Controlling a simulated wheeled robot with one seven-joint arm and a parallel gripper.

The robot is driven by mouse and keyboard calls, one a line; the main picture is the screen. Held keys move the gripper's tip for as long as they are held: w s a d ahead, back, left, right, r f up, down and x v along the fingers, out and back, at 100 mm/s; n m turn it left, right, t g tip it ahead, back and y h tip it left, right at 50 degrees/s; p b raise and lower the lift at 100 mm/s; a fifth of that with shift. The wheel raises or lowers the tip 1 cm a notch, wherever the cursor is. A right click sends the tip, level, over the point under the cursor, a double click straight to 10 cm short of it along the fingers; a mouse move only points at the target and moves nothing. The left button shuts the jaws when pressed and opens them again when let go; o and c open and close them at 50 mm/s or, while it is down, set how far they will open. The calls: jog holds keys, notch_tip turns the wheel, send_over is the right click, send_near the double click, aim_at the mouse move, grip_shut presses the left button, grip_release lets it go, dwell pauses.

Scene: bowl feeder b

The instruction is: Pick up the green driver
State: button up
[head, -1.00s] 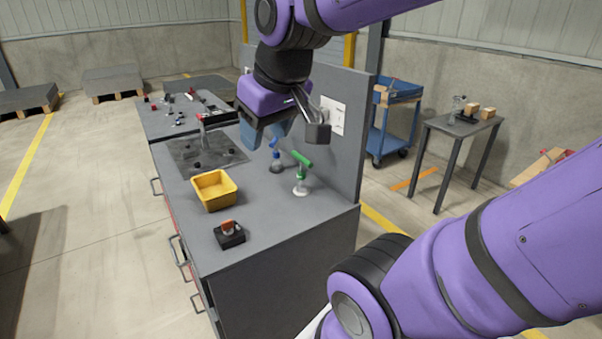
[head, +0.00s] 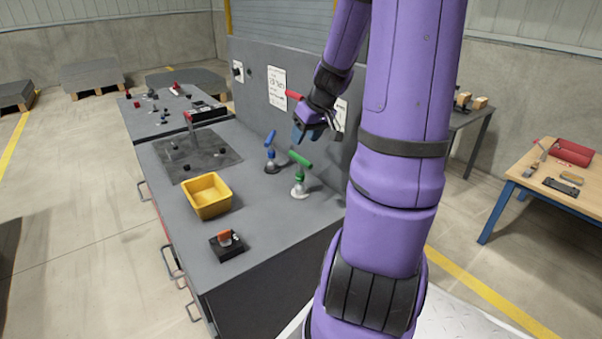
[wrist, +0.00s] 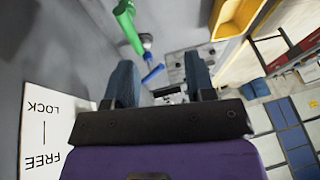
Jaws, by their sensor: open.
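The green driver (head: 300,163) stands on the grey bench near its right side, its green T-shaped handle on top and a pale round base below. It also shows in the wrist view (wrist: 129,27), at the upper left, beyond and left of my fingers. My gripper (head: 307,137) is open and hangs above and behind the driver, near the upright panel, apart from it. In the wrist view the two blue-grey fingers (wrist: 161,82) are spread with nothing held between them.
A blue-handled driver (head: 270,150) stands just left of the green one. A yellow bin (head: 207,196) and a black block with an orange part (head: 228,245) sit nearer the front. The grey back panel (head: 262,123) rises close behind my gripper.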

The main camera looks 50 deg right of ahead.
send_near(303, 159)
jog(key=shift+m, duration=0.3)
jog(key=shift+s+x, duration=0.2)
jog(key=shift+x, duration=5.25)
jog(key=shift+d+f, duration=0.1)
jog(key=shift+d, duration=0.05)
grip_shut()
